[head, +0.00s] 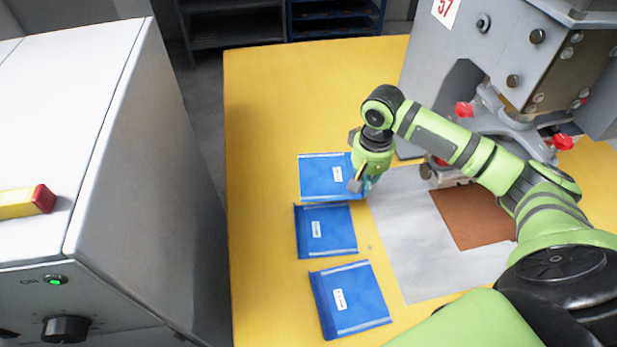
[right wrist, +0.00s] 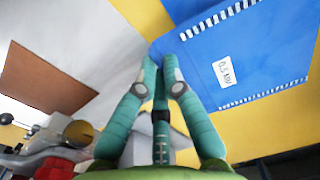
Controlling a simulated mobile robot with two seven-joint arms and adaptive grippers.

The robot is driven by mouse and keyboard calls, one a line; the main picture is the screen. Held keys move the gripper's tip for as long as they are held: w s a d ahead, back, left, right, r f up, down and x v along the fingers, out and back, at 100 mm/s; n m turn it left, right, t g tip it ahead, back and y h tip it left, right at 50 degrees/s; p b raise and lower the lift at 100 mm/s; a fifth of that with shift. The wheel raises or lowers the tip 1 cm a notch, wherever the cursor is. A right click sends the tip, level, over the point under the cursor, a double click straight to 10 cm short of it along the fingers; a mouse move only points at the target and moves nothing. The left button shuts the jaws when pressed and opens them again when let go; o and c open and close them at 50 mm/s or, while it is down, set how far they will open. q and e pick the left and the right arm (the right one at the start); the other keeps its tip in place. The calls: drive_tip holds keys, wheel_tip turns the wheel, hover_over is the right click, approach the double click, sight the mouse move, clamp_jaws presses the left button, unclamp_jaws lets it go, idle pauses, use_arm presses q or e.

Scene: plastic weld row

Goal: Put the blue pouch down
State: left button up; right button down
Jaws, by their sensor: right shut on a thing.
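A blue pouch (head: 318,178) with a white label and pale seam strips is at the far end of a row of three on the yellow table. My right gripper (head: 357,186) is shut on its right edge. In the right wrist view, the teal fingertips (right wrist: 160,62) meet at the edge of this pouch (right wrist: 205,60). The pouch looks flat and level, at or just above the tabletop; I cannot tell whether it touches. Two more blue pouches, a middle one (head: 338,235) and a near one (head: 362,308), lie on the table. My left gripper is not in view.
A grey sheet (head: 405,240) and a brown square pad (head: 462,225) lie right of the pouches, by a grey press (head: 450,45) with red knobs. A white cabinet (head: 130,190) stands left. The yellow table (head: 290,90) is clear beyond the pouches.

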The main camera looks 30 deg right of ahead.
sight(343, 166)
drive_tip(key=w+d+r+m+b, duration=0.1)
drive_tip(key=w+d+m+b, duration=0.2)
drive_tip(key=d, duration=0.6)
drive_tip(key=w+a+f, duration=0.2)
drive_tip(key=a, duration=0.1)
drive_tip(key=w+a+f+p, duration=0.1)
drive_tip(key=a+f, duration=0.1)
drive_tip(key=a, duration=0.1)
drive_tip(key=w+a+f, duration=0.2)
drive_tip(key=a, duration=0.1)
drive_tip(key=shift+w+a+f, duration=0.2)
drive_tip(key=shift+w+a, duration=0.05)
drive_tip(key=shift+w, duration=0.1)
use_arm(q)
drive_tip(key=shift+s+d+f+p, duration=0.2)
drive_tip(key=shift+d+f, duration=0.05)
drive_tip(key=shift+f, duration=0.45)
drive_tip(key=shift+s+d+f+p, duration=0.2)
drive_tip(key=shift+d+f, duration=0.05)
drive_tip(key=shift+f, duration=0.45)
use_arm(e)
drive_tip(key=shift+f, duration=2.05)
drive_tip(key=c, duration=1.4)
unclamp_jaws()
drive_tip(key=shift+f, duration=0.1)
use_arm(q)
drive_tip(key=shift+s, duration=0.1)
use_arm(e)
wheel_tip(343, 166, up, 12)
drive_tip(key=shift+r, duration=0.15)
